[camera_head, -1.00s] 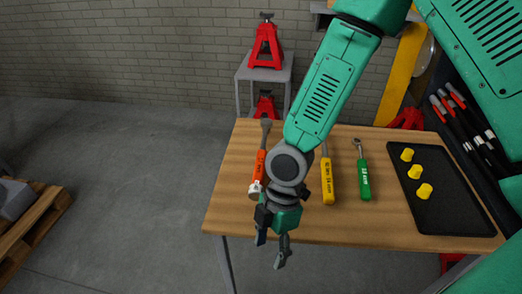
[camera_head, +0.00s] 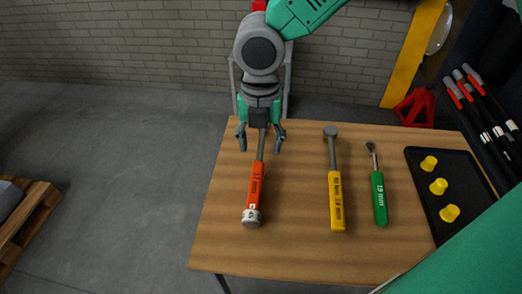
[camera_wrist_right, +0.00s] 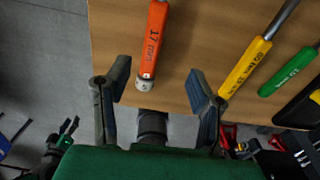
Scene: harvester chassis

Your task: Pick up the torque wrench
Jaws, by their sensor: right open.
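Three long-handled wrenches lie side by side on the wooden table. The orange-handled one (camera_head: 256,185) has a silver end cap toward the table's front and "17 mm" on its handle. The yellow-handled one (camera_head: 336,195), with a label that seems to include "Nm", lies to its right. The green-handled one (camera_head: 379,195) is further right. My right gripper (camera_head: 260,139) is open and empty, pointing down over the orange wrench's far, metal end in the head view. In the right wrist view its fingers (camera_wrist_right: 160,88) flank the orange wrench's silver cap (camera_wrist_right: 145,84), apart from it.
The wooden table (camera_head: 290,250) has clear room at its front and left. A black tray (camera_head: 440,225) with three yellow caps (camera_head: 438,186) stands at the right. Red-and-grey tools (camera_head: 475,95) stand at the far right. A red jack stand (camera_head: 415,108) is behind the table.

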